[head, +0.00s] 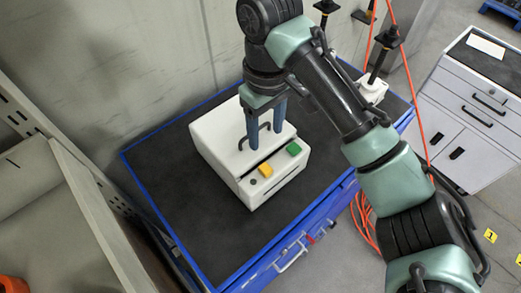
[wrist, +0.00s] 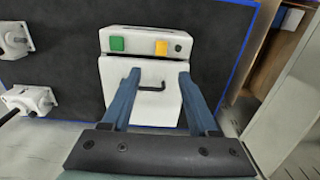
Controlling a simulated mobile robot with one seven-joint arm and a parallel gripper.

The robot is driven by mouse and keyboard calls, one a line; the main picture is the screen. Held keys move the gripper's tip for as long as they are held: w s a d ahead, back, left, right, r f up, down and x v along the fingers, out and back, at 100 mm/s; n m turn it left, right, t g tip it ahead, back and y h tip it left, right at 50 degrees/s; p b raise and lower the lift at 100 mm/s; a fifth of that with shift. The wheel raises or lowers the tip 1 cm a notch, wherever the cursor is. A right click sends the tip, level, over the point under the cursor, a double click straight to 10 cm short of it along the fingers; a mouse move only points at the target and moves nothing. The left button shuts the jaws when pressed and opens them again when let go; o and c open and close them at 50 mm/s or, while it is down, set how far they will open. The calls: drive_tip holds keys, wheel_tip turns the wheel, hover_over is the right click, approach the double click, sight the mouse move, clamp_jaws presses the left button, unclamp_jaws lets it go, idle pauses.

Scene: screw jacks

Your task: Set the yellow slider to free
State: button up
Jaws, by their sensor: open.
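A white box (head: 222,148) sits on the dark top of a blue-edged bench. The yellow slider (head: 265,170) is on the box's front strip, left of a green block (head: 294,149) in the head view. In the wrist view the yellow slider (wrist: 161,47) is right of the green block (wrist: 117,44), with a small dark knob (wrist: 178,47) beyond it. My gripper (head: 266,134) is above the box's lid, behind the slider and apart from it. Its two blue fingers are spread and empty, on either side of the black lid handle (wrist: 152,87) in the wrist view (wrist: 158,76).
White screw jacks (wrist: 15,40) stand on the bench to one side of the box; one also shows behind my arm (head: 372,91). A wall closes off the back. A grey drawer cabinet (head: 470,110) and orange cable are at the right. The bench top (head: 165,170) left of the box is clear.

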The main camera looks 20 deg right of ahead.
sight(265, 168)
drive_tip(key=f, duration=0.4)
drive_tip(key=f+p, duration=0.1)
drive_tip(key=f, duration=0.3)
drive_tip(key=f+p, duration=0.1)
drive_tip(key=f, duration=0.3)
drive_tip(key=shift+s+f, duration=0.1)
drive_tip(key=shift+s, duration=0.15)
drive_tip(key=shift+c, duration=0.2)
clamp_jaws()
